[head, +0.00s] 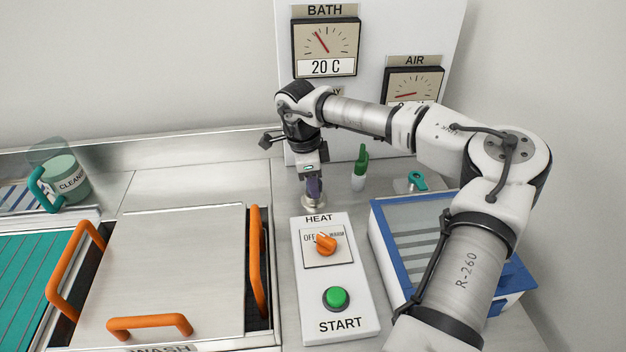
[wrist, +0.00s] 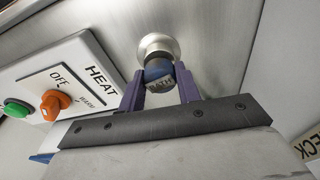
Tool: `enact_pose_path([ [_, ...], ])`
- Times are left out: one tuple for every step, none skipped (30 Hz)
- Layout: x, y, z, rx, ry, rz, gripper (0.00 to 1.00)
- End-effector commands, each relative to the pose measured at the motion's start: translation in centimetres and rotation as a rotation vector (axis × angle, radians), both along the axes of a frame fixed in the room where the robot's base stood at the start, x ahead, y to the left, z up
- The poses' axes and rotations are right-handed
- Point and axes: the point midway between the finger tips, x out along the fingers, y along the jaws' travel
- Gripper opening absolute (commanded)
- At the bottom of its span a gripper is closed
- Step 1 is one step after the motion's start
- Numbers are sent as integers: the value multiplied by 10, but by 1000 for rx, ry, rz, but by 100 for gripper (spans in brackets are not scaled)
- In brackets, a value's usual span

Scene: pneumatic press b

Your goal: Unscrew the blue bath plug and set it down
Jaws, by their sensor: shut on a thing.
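In the head view my gripper (head: 314,188) points down at the metal fitting (head: 314,203), just behind the HEAT panel. The plug is hidden by the fingers there. I cannot tell how far the plug is screwed in.
The HEAT panel (head: 309,276) with an orange knob (head: 325,244) and green START button (head: 336,298) stands close in front. A green-topped bottle (head: 360,168) and a teal valve handle (head: 417,181) are to the right. A blue-edged box (head: 384,236) lies right of the panel.

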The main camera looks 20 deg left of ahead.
Motion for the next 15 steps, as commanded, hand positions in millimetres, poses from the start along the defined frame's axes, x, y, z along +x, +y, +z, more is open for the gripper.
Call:
enact_pose_path([
  [-1,0,-1,0,4,20,20],
  [-1,0,-1,0,4,25,20],
  [-1,0,-1,0,4,26,20],
  [-1,0,-1,0,4,26,20],
  [-1,0,-1,0,4,25,20],
  [-1,0,-1,-1,5,25,20],
  [-1,0,-1,-1,5,25,20],
  [-1,0,-1,-1,5,26,20],
  [-1,0,-1,-1,5,37,20],
  [-2,0,-1,-1,5,55,20],
  [-2,0,-1,-1,5,78,20],
  [-2,0,-1,-1,6,111,20],
  [-2,0,-1,-1,6,135,20],
  [-2,0,-1,-1,6,153,20],
  [-2,0,-1,-2,5,168,20],
])
